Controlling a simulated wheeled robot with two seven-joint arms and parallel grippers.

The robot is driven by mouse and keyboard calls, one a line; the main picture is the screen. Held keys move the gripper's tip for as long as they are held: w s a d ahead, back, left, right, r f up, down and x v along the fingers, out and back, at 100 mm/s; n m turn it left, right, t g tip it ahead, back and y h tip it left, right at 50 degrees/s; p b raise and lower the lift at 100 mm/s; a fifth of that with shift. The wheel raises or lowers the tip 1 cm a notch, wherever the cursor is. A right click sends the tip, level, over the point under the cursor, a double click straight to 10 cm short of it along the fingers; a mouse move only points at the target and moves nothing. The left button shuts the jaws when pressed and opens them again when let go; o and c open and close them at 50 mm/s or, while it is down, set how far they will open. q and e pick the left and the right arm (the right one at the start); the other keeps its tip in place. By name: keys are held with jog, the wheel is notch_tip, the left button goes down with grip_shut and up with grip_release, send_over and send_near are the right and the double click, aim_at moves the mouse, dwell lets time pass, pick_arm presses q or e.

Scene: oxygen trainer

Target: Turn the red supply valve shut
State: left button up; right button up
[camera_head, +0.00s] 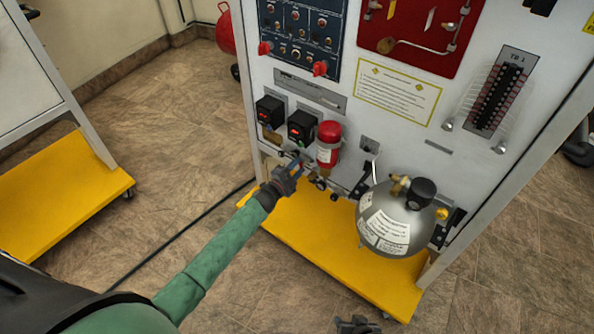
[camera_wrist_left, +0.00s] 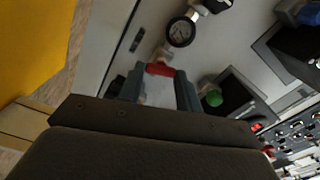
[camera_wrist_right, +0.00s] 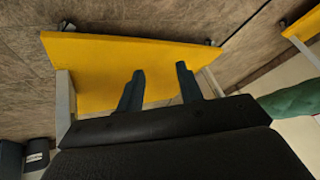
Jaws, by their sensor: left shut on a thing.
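The red supply valve (camera_wrist_left: 160,69) shows in the left wrist view as a red handle between my left gripper's fingertips. My left gripper (camera_wrist_left: 160,74) is shut on it. In the head view my left gripper (camera_head: 299,166) reaches to the lower left of the panel, just left of a red-topped cylinder, and hides the handle. My right gripper (camera_wrist_right: 160,72) is open and empty, with its fingers apart above the yellow base in the right wrist view. Part of it shows at the bottom edge of the head view (camera_head: 356,325).
A red-topped cylinder (camera_head: 328,145) and a silver tank (camera_head: 393,220) are mounted on the white panel. Two black boxes (camera_head: 301,125) sit above the valve. A pressure gauge (camera_wrist_left: 180,32) and a green knob (camera_wrist_left: 213,98) are close to my left fingers. A yellow base (camera_head: 300,235) lies below.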

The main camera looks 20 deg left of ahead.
pick_arm(q)
jog(key=m+b, duration=0.1)
jog(key=m, duration=0.3)
jog(key=shift+f+b, duration=0.15)
jog(key=shift+b, duration=0.25)
pick_arm(e)
notch_tip(320, 180, down, 9)
jog(key=shift+s+r+t, duration=0.15)
jog(key=shift+r+t, duration=0.05)
jog(key=shift+t, duration=0.2)
jog(key=shift+a, duration=0.1)
pick_arm(q)
jog(key=o, duration=1)
jog(key=shift+s, duration=0.1)
jog(key=v, duration=0.7)
jog(key=shift+s+a, duration=0.1)
jog(key=shift+s, duration=0.2)
pick_arm(e)
jog(key=f, duration=0.2)
jog(key=shift+s+f, duration=0.2)
jog(key=shift+f, duration=0.1)
